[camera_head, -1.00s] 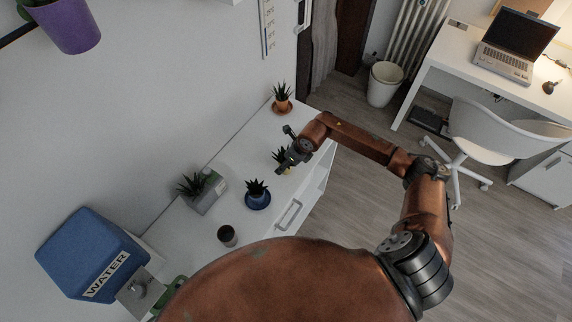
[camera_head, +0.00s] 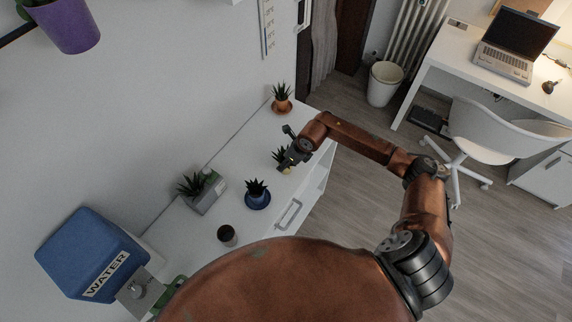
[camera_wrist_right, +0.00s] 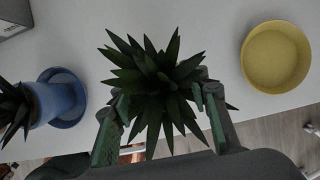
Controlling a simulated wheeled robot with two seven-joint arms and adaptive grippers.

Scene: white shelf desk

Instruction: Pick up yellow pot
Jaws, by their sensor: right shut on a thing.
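My right gripper (camera_head: 290,157) is over the white desk, around the spiky green plant (camera_head: 279,154) of the yellow pot. In the right wrist view its fingers (camera_wrist_right: 162,98) stand on either side of the plant (camera_wrist_right: 152,78), shut on the pot. The leaves hide the pot itself there. A small yellow patch (camera_head: 287,170) shows below the gripper in the head view; I cannot tell if it is pot or saucer. The round yellow saucer (camera_wrist_right: 276,57) lies empty to the right of the plant in the wrist view.
A terracotta pot (camera_head: 282,106) stands at the desk's far end. A blue water container (camera_head: 90,255) is at the left.

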